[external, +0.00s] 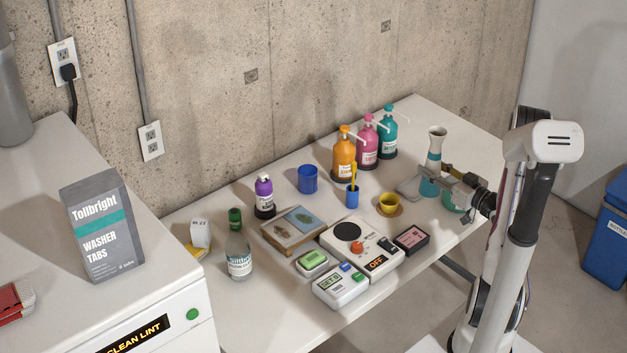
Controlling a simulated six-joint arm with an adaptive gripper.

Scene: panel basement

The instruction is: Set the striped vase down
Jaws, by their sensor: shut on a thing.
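The striped vase (435,150) is white and teal with a flared neck. It stands upright at the right end of the white table (345,205). My gripper (437,176) reaches in from the right and is shut on the vase around its middle. The vase's base is low, close to the table top. I cannot tell whether it touches the table or is held slightly above it. My fingers hide part of the vase's body.
A grey flat item (409,188) lies just left of the vase, and a teal item (454,204) is partly hidden beneath my gripper. Pump bottles (367,142) line the back. Some bare table lies right of the vase.

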